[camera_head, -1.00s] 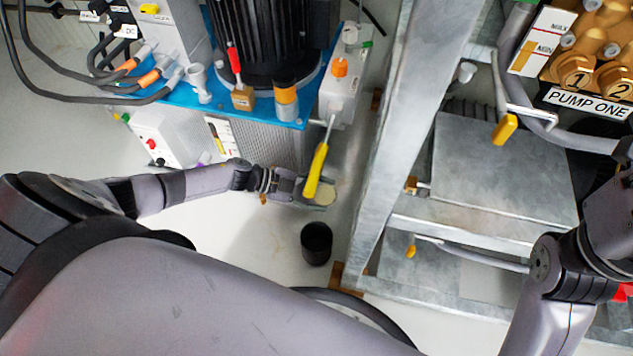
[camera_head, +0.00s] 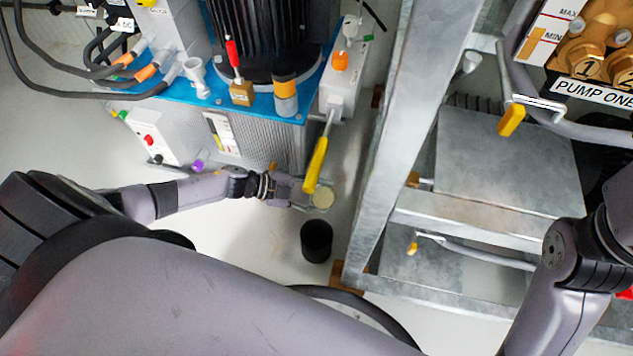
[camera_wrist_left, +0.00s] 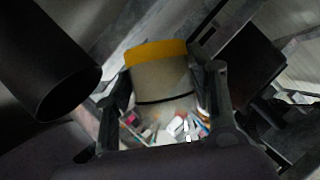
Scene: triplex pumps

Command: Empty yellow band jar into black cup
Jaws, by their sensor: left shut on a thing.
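My left gripper (camera_head: 300,193) is shut on the yellow band jar, whose pale round end (camera_head: 323,198) shows in the head view just past the fingers. In the left wrist view the jar (camera_wrist_left: 163,80) sits between both fingers, with its yellow band at the top and a thin dark line around its middle. Small coloured bits show at its lower part; I cannot tell if they are inside it. The black cup (camera_head: 316,240) stands on the floor below the jar, apart from it. It also shows in the left wrist view (camera_wrist_left: 45,65). My right gripper is out of view.
A yellow handle (camera_head: 316,165) hangs down right beside the jar and overlaps it in view. A grey metal frame (camera_head: 385,150) stands to the right. A blue pump base (camera_head: 250,105) with another banded container (camera_head: 285,97) is behind. Floor left of the cup is clear.

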